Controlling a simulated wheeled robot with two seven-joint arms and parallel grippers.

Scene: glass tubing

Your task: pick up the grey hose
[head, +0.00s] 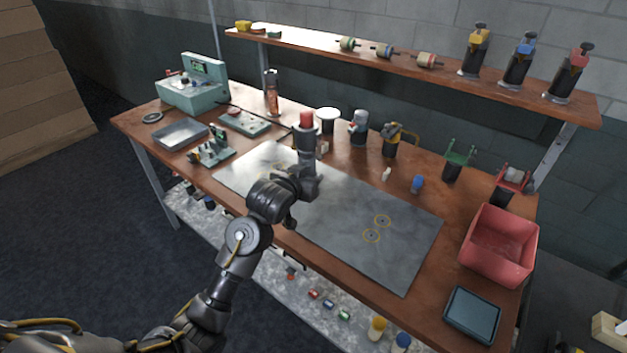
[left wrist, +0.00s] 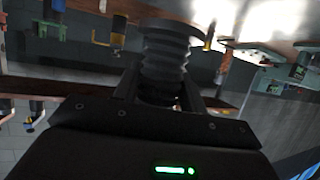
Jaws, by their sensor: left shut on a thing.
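The grey hose (left wrist: 168,50) is a short, dark, ribbed piece that stands between the fingers in the left wrist view. My left gripper (left wrist: 168,92) is shut on its lower end. In the head view my left gripper (head: 306,155) is over the back edge of the metal sheet, near the middle of the table. A red piece (head: 306,118) shows just above the gripper; I cannot tell whether it touches what I hold. The gripper hides part of the hose there. My right gripper is not in view.
The metal sheet (head: 345,225) is mostly clear. Behind it stand a white-topped jar (head: 328,116), a grey-topped container (head: 358,128) and a dark holder (head: 391,140). A blue cap (head: 417,184) lies to the right. A red bin (head: 498,245) and a dark tray (head: 472,314) are at the right end.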

